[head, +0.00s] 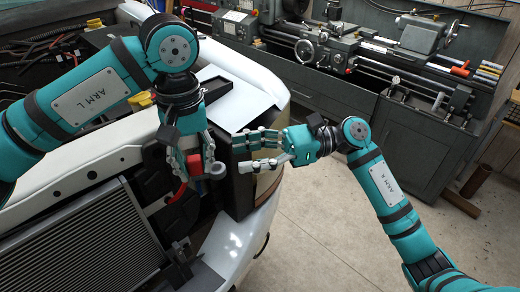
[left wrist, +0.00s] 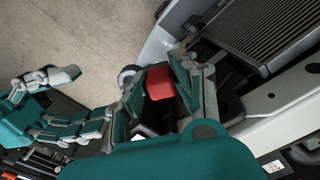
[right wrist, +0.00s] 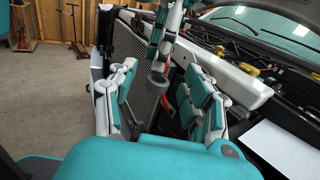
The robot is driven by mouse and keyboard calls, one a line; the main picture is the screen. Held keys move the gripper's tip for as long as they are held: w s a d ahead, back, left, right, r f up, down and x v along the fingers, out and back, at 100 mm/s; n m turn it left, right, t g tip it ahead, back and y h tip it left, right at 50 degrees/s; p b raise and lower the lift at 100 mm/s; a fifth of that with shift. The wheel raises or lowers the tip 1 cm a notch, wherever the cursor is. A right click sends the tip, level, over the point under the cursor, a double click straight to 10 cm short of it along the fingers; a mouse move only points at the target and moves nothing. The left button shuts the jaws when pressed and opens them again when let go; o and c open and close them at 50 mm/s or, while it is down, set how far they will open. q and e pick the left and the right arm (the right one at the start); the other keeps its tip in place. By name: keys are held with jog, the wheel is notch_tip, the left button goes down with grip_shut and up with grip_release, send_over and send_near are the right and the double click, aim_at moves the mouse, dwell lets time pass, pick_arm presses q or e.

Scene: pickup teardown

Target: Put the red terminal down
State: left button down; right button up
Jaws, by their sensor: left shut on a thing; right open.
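My left gripper (head: 190,170) hangs fingers down over the front corner of the vehicle, above the gap beside the radiator. It is shut on the red terminal (head: 178,193), whose red block also shows between the fingers in the left wrist view (left wrist: 160,84). The fingers hide part of it. A grey ring (head: 217,170) shows beside the fingers; I cannot tell whether it is joined to the terminal. My right gripper (head: 262,152) is open and empty, to the right of the left one. Its spread fingers also show in the right wrist view (right wrist: 165,105).
The radiator (head: 85,245) is at lower left, below the white body crossmember (head: 85,185). A dark box-like part (head: 240,185) stands at the vehicle's corner, near both grippers. A pale flat panel (head: 238,100) lies behind.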

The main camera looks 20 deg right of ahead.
aim_at(197, 159)
jog(key=a, duration=0.9)
jog(key=shift+w+a, duration=0.2)
jog(key=shift+a, duration=0.15)
jog(key=c, duration=0.9)
jog(key=o, duration=0.9)
jog(key=shift+d, duration=0.15)
jog(key=d, duration=1.1)
jog(key=shift+s+d, duration=0.2)
jog(key=shift+d, duration=0.2)
